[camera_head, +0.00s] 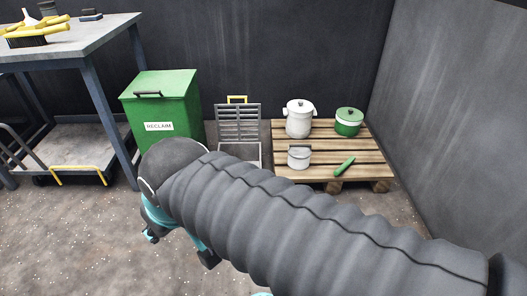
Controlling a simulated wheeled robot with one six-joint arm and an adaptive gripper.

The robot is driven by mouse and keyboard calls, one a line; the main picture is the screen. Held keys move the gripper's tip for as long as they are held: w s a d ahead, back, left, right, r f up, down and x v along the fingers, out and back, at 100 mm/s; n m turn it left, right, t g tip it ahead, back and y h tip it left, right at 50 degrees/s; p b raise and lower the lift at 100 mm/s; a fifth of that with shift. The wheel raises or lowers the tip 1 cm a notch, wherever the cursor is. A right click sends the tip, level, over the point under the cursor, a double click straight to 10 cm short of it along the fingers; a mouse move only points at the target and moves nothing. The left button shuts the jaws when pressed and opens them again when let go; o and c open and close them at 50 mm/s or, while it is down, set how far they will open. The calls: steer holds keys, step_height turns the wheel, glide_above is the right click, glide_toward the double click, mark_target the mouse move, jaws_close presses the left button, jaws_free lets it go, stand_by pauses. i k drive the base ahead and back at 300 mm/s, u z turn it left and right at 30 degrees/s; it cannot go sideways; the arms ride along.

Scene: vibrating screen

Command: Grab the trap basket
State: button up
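A grey slatted panel (238,119) stands upright behind an open grey box (225,150) on the floor, between the green bin and the pallet. A yellow handle (237,99) shows at the panel's top edge. I cannot tell which part of this is the trap basket, or whether a separate basket sits inside the box. My arm covers the lower front of the box. My gripper (180,250), dark with teal parts, points down in front of the green bin. Its two fingers are spread apart with only floor visible between them. It is apart from the box.
A green RECLAIM bin (160,107) stands left of the box. A wooden pallet (322,180) on the right holds white and green lidded pots and a small green item (344,166). A grey workbench (70,38) and a low cart (75,150) are left. Front-left floor is clear.

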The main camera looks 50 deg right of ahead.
mark_target(299, 154)
steer(key=u, duration=0.05)
steer(key=i, duration=0.8)
steer(key=z, duration=1)
steer(key=i, duration=0.8)
steer(key=z, duration=0.85)
